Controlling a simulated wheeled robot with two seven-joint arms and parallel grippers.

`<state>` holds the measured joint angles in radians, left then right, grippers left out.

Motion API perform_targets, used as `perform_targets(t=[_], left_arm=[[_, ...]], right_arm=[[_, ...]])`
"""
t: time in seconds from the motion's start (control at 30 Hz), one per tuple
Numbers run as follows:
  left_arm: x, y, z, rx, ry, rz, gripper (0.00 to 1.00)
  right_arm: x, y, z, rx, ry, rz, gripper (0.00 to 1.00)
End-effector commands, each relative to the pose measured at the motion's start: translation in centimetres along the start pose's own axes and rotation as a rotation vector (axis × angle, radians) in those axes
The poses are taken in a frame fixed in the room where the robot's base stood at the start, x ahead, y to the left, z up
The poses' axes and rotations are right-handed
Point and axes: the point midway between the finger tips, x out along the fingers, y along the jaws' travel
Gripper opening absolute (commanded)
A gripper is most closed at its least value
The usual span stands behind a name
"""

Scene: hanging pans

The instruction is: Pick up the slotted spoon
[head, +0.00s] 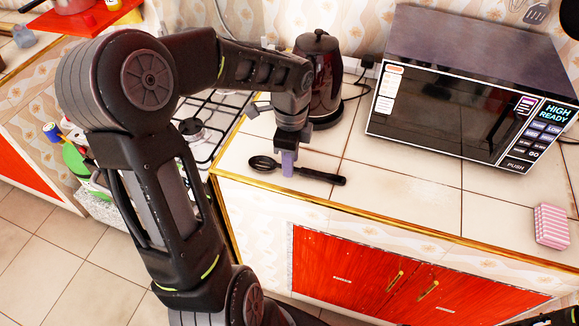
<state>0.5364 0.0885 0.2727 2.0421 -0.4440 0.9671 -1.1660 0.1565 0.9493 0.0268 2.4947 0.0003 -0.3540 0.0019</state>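A black slotted spoon (318,175) lies on the tiled countertop, its bowl to the left and its handle pointing right. My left gripper (288,168) points down over the spoon, its pale fingers at the handle close to the bowl. The fingers hide a short part of the handle. From this angle I cannot tell whether they are apart or closed on it. The spoon appears to rest on the counter. My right gripper does not show; only a dark piece of my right arm is at the bottom right corner.
A dark kettle (321,80) stands just behind my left gripper. A microwave (470,110) is at the back right, and a pink striped sponge (551,226) lies at the right. The gas stove (205,130) is left of the counter (400,200), whose middle is clear.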

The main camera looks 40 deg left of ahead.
Motion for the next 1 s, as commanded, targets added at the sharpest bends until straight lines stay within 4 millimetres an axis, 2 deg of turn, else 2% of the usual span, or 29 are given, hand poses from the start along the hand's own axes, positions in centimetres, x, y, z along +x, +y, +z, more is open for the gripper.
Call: perform_targets(t=[0.17, 0.73, 1.0], left_arm=[[1.42, 0.00, 0.00, -0.001, 0.000, 0.000, 0.35], [1.41, -0.02, -0.01, -0.001, 0.000, -0.001, 0.35], [1.41, -0.02, -0.01, -0.001, 0.000, 0.000, 0.13]], right_arm=[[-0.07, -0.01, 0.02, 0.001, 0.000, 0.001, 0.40], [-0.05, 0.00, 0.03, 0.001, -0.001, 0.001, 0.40], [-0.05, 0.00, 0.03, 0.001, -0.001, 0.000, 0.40]])
